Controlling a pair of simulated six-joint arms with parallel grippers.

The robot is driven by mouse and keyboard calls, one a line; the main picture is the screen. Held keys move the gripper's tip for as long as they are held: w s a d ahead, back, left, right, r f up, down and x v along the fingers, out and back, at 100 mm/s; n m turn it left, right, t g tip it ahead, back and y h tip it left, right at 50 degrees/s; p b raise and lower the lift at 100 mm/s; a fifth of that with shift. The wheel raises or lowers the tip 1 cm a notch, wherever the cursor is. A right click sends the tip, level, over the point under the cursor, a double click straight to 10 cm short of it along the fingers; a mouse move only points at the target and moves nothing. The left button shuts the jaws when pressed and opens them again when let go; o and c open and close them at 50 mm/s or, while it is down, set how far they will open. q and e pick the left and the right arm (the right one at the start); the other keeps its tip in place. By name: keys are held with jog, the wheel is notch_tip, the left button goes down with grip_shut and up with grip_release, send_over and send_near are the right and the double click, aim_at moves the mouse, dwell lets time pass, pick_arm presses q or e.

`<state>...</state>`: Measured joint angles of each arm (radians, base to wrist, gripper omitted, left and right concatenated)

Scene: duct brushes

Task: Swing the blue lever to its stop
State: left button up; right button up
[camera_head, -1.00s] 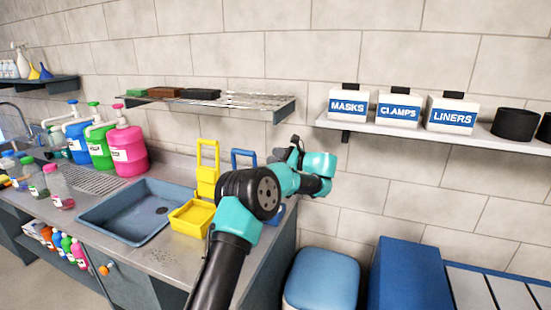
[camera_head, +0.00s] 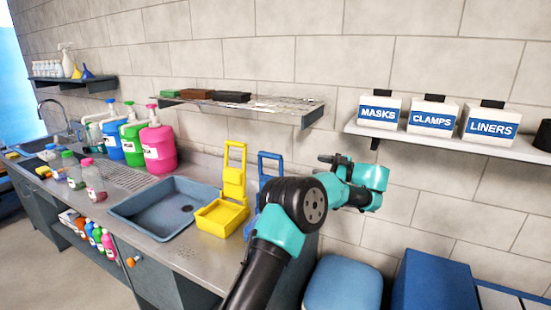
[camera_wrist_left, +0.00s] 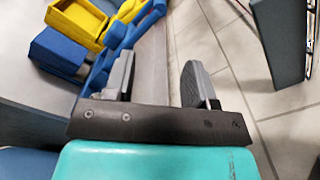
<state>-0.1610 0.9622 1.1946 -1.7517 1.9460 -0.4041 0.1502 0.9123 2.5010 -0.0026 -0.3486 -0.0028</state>
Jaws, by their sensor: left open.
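A blue wringer-like piece with an upright blue frame lever (camera_head: 270,160) stands at the right end of the counter, beside a similar yellow one (camera_head: 234,172). Its lower part is hidden behind my left arm. In the left wrist view a blue frame (camera_wrist_left: 122,38) and blue box (camera_wrist_left: 58,52) show at upper left. My left gripper (camera_head: 328,160) is to the right of the blue lever in the head view. It also shows in the left wrist view (camera_wrist_left: 160,78), open, with nothing between its fingers. The blue frame passes close to the left finger; I cannot tell whether they touch. My right gripper is not in view.
A sink basin (camera_head: 168,208) lies left of the yellow piece. Coloured jugs (camera_head: 157,148) stand behind it. A wire shelf (camera_head: 290,106) and a shelf with labelled boxes (camera_head: 433,118) are on the wall. A blue-lidded bin (camera_head: 343,283) stands on the floor right of the counter.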

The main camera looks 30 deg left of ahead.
aim_at(276, 157)
pick_arm(q)
jog(key=shift+a, duration=0.1)
jog(key=a, duration=1.1)
jog(key=s+a, duration=0.1)
jog(key=a, duration=0.5)
jog(key=shift+a, duration=0.15)
jog(key=shift+c, duration=0.2)
grip_shut()
